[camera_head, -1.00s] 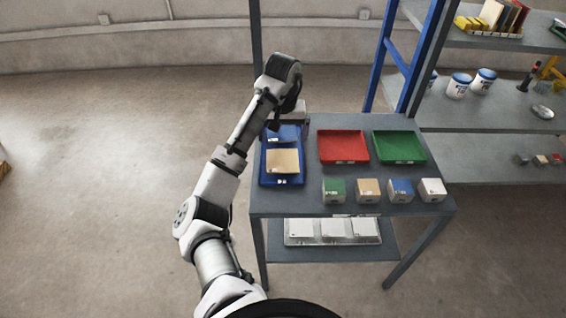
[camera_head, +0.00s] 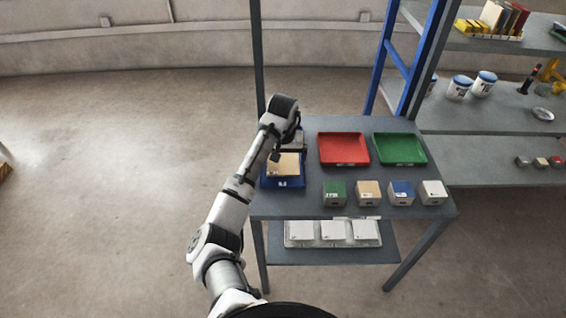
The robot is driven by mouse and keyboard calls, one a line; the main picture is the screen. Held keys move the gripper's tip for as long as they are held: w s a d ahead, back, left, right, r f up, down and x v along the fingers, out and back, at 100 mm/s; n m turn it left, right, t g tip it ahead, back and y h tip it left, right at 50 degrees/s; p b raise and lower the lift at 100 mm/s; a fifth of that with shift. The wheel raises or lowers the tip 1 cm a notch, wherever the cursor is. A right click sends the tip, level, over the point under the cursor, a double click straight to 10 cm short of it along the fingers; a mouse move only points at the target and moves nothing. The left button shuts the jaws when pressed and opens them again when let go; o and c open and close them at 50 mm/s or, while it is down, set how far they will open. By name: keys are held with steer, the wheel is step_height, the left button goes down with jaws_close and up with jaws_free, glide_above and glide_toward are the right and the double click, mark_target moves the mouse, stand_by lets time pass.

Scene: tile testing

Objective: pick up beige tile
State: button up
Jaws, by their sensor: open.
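The beige tile (camera_head: 287,167) lies in the blue tray (camera_head: 283,183) at the left side of the grey table. My gripper (camera_head: 276,155) points down over the far-left part of the tile, with the wrist above the back of the tray. The jaws look small and dark here; they are open with nothing seen between them. I cannot tell whether the fingertips touch the tile. My arm covers the tray's back and left part, including the blue tile's place.
A red tray (camera_head: 343,149) and a green tray (camera_head: 400,149) stand empty right of the blue tray. Several small labelled boxes (camera_head: 368,193) line the table's front edge. White items (camera_head: 333,230) sit on the lower shelf. A shelving rack with a blue post (camera_head: 401,65) stands behind right.

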steer(key=c, duration=0.8)
steer(key=shift+r, duration=0.1)
